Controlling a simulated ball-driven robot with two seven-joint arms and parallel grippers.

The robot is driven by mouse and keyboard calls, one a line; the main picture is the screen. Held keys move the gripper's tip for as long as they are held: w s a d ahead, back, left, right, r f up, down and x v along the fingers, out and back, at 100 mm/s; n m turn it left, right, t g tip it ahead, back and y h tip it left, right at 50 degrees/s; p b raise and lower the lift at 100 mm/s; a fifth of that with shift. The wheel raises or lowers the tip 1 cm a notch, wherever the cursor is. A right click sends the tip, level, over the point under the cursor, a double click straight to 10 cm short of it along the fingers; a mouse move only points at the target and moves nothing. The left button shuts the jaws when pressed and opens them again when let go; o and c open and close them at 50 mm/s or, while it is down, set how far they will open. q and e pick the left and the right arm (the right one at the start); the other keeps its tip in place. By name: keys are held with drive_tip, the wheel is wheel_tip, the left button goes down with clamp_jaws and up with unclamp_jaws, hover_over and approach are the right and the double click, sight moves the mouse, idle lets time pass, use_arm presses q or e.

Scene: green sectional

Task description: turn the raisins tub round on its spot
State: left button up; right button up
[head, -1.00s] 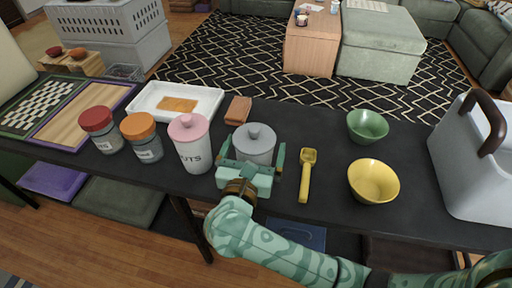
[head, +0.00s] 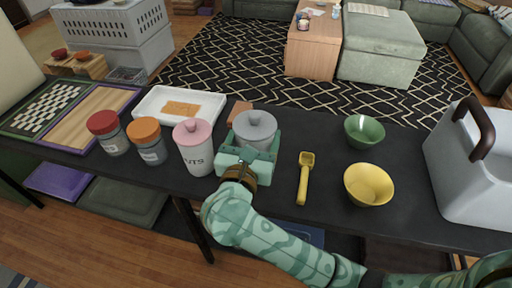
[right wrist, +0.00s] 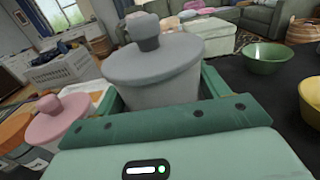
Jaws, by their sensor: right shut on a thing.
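A pale tub with a grey knobbed lid (head: 255,126) stands upright on the dark table; its label is hidden, so I cannot read whether it says raisins. It also shows large in the right wrist view (right wrist: 155,62). My right gripper (head: 253,147) is shut on this tub from the near side, one finger along each side. The finger bases and palm hide the tub's lower front. My left gripper is not in view.
Jars with orange (head: 145,132) and red (head: 104,125) lids stand further left. A white tray (head: 215,103) and a brown block (head: 238,108) lie behind. A yellow scoop (head: 304,178), green bowl (head: 364,130), yellow bowl (head: 369,184) and grey carrier (head: 465,165) are to the right.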

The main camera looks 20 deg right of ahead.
sight(257, 125)
wheel_tip(257, 125, up, 4)
drive_tip(key=shift+f+p, duration=0.1)
drive_tip(key=shift+p, duration=0.4)
drive_tip(key=shift+r+n+t+y, duration=0.4)
drive_tip(key=shift+n+y, duration=0.2)
drive_tip(key=shift+y, duration=0.2)
drive_tip(key=shift+r+n+t+y, duration=0.1)
drive_tip(key=shift+n+t+y, duration=0.4)
drive_tip(key=shift+n+y, duration=0.4)
drive_tip(key=n+t+y, duration=0.1)
drive_tip(key=n+y, duration=0.1)
drive_tip(key=y, duration=0.2)
drive_tip(key=shift+d+b, duration=0.15)
drive_tip(key=shift+b, duration=0.15)
drive_tip(key=shift+a+n+y, duration=0.2)
drive_tip(key=shift+n+y, duration=0.2)
drive_tip(key=shift+y, duration=0.1)
